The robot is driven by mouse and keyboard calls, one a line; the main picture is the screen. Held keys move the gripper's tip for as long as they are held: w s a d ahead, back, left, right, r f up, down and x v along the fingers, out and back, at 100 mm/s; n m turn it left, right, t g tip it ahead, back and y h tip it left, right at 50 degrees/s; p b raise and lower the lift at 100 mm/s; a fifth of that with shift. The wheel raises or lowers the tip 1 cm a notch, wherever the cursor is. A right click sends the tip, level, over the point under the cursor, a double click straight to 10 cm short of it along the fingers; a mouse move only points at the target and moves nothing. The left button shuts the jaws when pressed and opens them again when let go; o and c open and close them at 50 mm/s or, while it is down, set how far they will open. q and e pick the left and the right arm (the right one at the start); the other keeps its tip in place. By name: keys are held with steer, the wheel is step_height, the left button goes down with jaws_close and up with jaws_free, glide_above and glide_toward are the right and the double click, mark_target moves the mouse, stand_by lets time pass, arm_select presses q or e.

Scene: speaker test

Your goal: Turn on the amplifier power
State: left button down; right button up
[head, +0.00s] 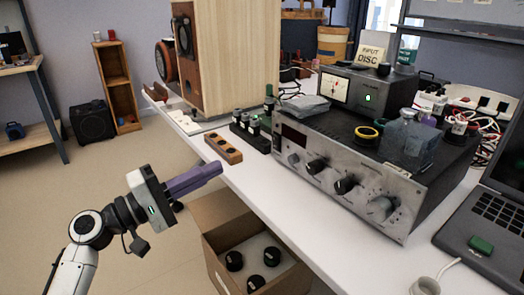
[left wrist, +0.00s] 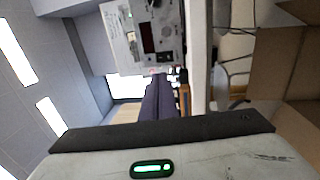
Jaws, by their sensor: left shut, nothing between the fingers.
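The amplifier (head: 320,181) stands on the white table in the head view, with a silver front, a dark display window at its left and several knobs (head: 345,184). Its display shows no lit figures. I cannot make out which control is the power switch. My left gripper (head: 220,169) is shut and empty, its purple fingers pointing right, beside the table's front edge and apart from the amplifier. The shut fingers also show in the left wrist view (left wrist: 160,92). My right gripper is in neither view.

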mark_target(274, 139)
arm_select(q)
steer(key=shift+s, duration=0.1)
steer(key=shift+d, duration=0.1)
